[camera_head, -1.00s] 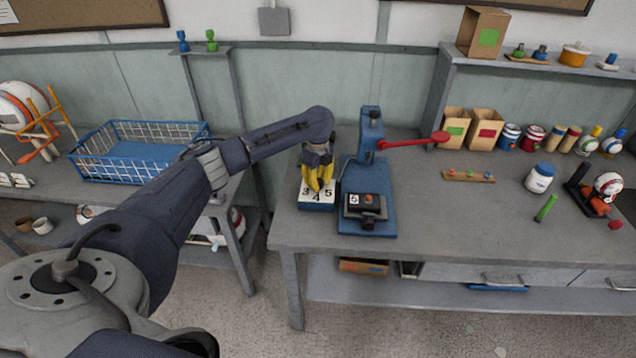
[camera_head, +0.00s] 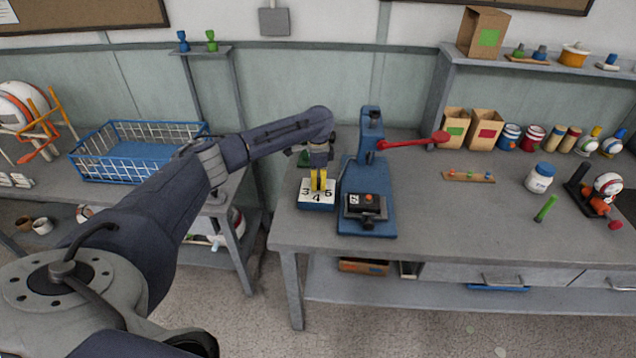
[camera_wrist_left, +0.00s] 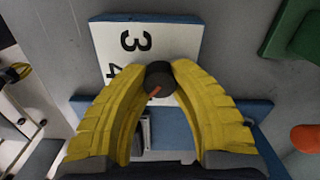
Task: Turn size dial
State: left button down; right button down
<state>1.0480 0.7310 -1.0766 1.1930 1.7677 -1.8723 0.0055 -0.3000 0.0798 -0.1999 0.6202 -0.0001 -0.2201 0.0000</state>
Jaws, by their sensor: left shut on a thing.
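The size dial is a small dark knob (camera_wrist_left: 158,77) with an orange mark on a white plate (camera_wrist_left: 105,38) with black numbers. The plate (camera_head: 309,196) sits on a blue block left of the blue press (camera_head: 352,183). My left gripper (camera_head: 318,187) points down over the plate. In the left wrist view its yellow fingertips (camera_wrist_left: 159,82) are closed on the knob from both sides. The orange mark points to the lower left there. A 3 and part of a 4 show; the fingers hide other parts of the plate. My right gripper is not in view.
The press has a red lever (camera_head: 412,142) reaching right and a dark block (camera_head: 366,206) with an orange top at its front. A blue wire basket (camera_head: 135,152) is on the left table.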

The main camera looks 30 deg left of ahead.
aim_at(319, 181)
pick_arm(q)
jog(key=shift+d+n, duration=0.1)
jog(key=shift+n, duration=0.5)
jog(key=c, duration=1)
grip_release()
notch_tip(319, 181, up, 12)
dwell(0.4)
